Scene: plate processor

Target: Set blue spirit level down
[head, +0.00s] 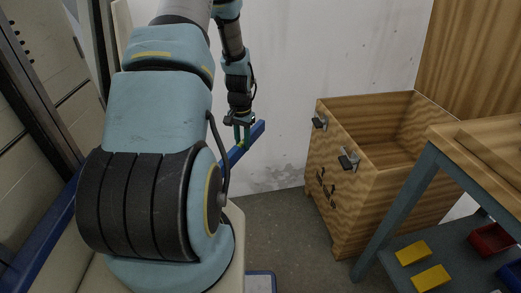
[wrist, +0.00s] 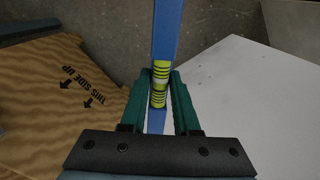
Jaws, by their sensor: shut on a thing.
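The blue spirit level (head: 255,131) is a long blue bar held up in the air in front of the white wall. In the wrist view the spirit level (wrist: 167,32) runs from the top edge down between the fingers, with a yellow-green striped part at the grip. My gripper (head: 242,138) is shut on it, and its green fingers (wrist: 161,78) press on both sides near the striped part. My own arm hides part of the view at the left in the head view.
An open wooden crate (head: 338,167) with black latches stands at the right by the wall. A wooden-topped table (head: 470,140) stands right of it, with yellow blocks (head: 431,277) and a red bin (head: 490,240) on its lower shelf. Grey floor (head: 285,235) is clear between.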

